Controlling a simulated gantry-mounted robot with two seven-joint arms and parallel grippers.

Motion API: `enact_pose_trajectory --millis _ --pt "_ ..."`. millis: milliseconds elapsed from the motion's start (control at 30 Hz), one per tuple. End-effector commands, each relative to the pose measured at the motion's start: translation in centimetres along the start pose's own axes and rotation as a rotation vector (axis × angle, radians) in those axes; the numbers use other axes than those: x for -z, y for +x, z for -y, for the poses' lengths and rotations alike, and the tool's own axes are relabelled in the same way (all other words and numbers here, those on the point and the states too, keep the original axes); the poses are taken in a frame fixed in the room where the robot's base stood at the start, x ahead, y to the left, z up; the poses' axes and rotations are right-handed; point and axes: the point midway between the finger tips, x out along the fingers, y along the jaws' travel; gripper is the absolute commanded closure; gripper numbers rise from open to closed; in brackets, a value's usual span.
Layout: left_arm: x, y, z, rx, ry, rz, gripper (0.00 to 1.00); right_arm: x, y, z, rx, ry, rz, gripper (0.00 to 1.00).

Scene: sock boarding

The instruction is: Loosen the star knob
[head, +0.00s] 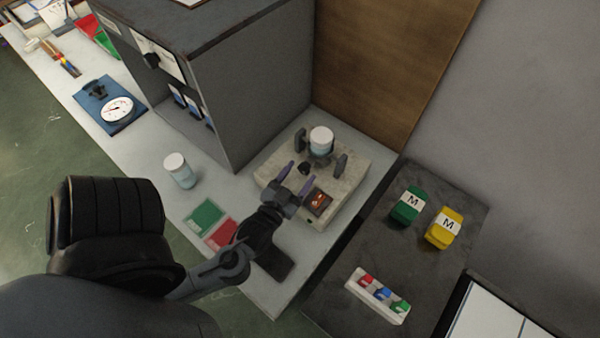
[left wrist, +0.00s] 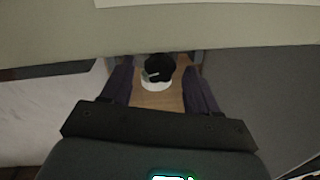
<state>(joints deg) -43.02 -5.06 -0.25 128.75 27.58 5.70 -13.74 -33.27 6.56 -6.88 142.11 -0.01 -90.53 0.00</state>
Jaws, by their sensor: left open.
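The star knob (head: 304,168) is a small dark knob on the near side of a pale device (head: 345,190) on the bench. A white-topped jar (head: 320,141) stands on the device between two dark upright pieces. My left gripper (head: 296,178) is open, with its purple fingers pointing toward the knob. In the left wrist view the black knob (left wrist: 160,67) shows between and beyond the two fingers of my left gripper (left wrist: 160,82), with a pale round part below it. I cannot tell whether the fingers touch the knob. My right gripper is not in view.
A tall grey cabinet (head: 225,90) stands left of the device. A loose jar (head: 180,170) and green and red cards (head: 206,217) lie nearby. Green (head: 408,206) and yellow (head: 444,228) M-labelled items and a white strip with coloured pieces (head: 378,296) lie on the dark surface at right.

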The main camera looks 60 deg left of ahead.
Motion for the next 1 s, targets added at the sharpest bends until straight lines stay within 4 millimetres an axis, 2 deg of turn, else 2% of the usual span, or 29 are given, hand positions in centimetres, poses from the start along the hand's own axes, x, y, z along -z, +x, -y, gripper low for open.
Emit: enact_pose_trajectory --millis 200,467,800,833,1000 --pt "0.01 1.02 -0.01 0.0 0.0 0.0 0.4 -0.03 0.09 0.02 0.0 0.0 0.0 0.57" --pt "0.01 1.06 0.0 0.0 0.0 0.001 0.4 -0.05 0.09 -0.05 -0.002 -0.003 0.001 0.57" --pt "0.01 1.04 0.02 0.001 0.0 0.001 0.92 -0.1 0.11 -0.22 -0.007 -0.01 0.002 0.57" --pt "0.01 1.04 0.02 0.001 0.0 0.001 0.95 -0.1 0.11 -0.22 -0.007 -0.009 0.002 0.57" --pt "0.12 1.04 0.06 0.001 -0.01 0.002 0.95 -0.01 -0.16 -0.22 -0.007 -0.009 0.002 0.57"
